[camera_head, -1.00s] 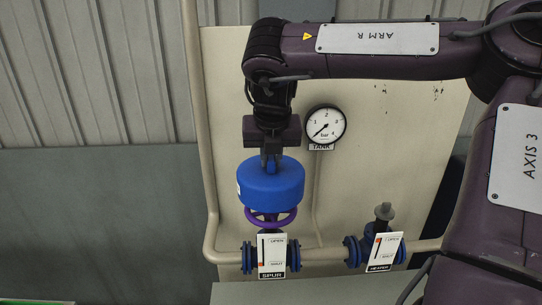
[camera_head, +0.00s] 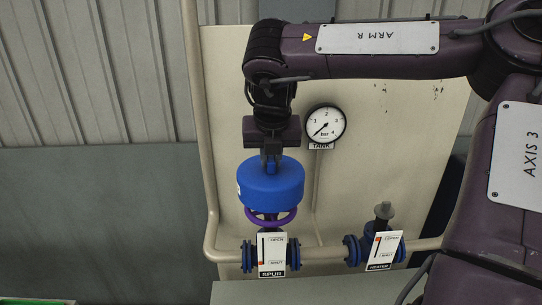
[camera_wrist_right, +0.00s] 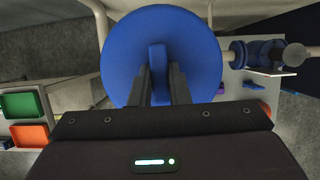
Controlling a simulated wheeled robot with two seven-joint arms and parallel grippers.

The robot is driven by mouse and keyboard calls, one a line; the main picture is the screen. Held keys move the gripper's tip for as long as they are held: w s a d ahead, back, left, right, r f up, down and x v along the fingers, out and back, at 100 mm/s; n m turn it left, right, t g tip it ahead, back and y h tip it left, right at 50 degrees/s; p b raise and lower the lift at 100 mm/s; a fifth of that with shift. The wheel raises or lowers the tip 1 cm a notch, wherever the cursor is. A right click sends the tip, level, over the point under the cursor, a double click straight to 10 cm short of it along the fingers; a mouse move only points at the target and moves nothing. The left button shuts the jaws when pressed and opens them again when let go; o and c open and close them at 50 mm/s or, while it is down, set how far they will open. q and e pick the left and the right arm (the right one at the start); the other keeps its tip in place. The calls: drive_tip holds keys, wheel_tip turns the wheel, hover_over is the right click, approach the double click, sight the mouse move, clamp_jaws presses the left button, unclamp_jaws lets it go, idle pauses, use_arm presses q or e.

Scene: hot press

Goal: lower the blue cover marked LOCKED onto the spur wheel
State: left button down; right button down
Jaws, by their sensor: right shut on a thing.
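The blue cover (camera_head: 271,185) hangs from my right gripper (camera_head: 271,160), which is shut on the tab on its top. The LOCKED marking is not readable; only a sliver of a white label shows at the cover's left edge. The purple spur wheel (camera_head: 272,220) shows directly below the cover, its upper part hidden behind it. I cannot tell whether they touch. In the right wrist view the cover (camera_wrist_right: 190,60) appears from above as a round disc, its tab (camera_wrist_right: 158,75) between the two fingers, and it hides the wheel. My left gripper is not in view.
Under the wheel is the SPUR plate (camera_head: 272,252) on a pipe. The HEATER valve (camera_head: 382,240) stands to the right on the same pipe. A TANK gauge (camera_head: 324,124) is on the panel right of my gripper. Green (camera_wrist_right: 20,104) and orange (camera_wrist_right: 29,134) trays show in the wrist view.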

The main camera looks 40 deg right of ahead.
sight(271, 170)
drive_tip(key=shift+f+b, duration=1.1)
drive_tip(key=shift+f, duration=0.65)
drive_tip(key=shift+f+b, duration=0.95)
drive_tip(key=shift+f, duration=0.4)
drive_tip(key=c, duration=1.3)
unclamp_jaws()
wheel_tip(271, 170, up, 9)
drive_tip(key=p, duration=0.7)
drive_tip(key=shift+r+p, duration=0.15)
drive_tip(key=shift+p, duration=0.15)
